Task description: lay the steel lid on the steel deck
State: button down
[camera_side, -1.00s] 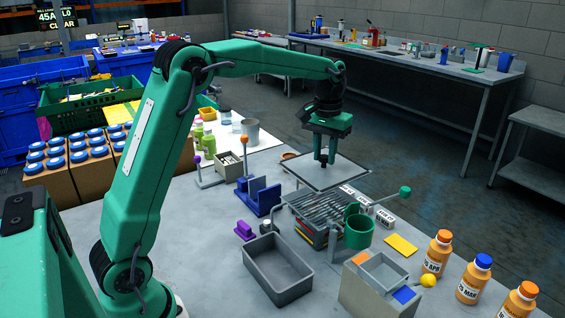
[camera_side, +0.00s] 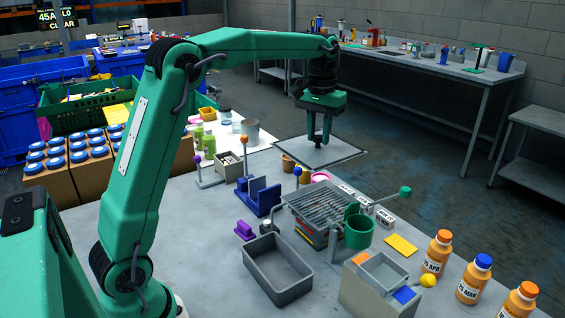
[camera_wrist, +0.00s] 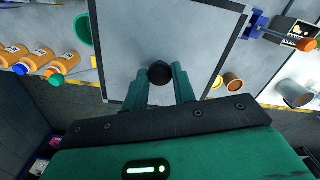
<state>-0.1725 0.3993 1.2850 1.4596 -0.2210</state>
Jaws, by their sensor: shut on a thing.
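The steel lid (camera_side: 296,153) is a flat grey square plate with a dark rim and a black knob. My gripper (camera_side: 319,141) is shut on the knob and holds the lid roughly level in the air, beyond the slatted metal grate (camera_side: 322,202). In the wrist view my gripper (camera_wrist: 158,76) has one finger on each side of the knob, and the lid (camera_wrist: 165,28) fills the upper middle. The grey metal bench top (camera_side: 210,225) extends below; I cannot tell which surface is the steel deck. The lid hides what lies directly behind it.
A brown pot (camera_side: 288,164), a pink item (camera_side: 320,177) and a blue-knobbed post (camera_side: 297,172) stand near the lid's front edge. A green cup (camera_side: 358,232) is beside the grate. A grey tray (camera_side: 277,268) is in front. Bare bench lies left of the tray.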

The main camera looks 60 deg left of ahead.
jog(key=s+a, duration=2.1)
jog(key=shift+s+a+f, duration=0.1)
jog(key=shift+f, duration=6.4)
jog(key=shift+a+f, duration=0.1)
jog(key=shift+f, duration=6.35)
jog(key=shift+f, duration=0.15)
jog(key=c, duration=1.1)
grip_release()
jog(key=shift+c, duration=0.2)
notch_tip(320, 180, up, 12)
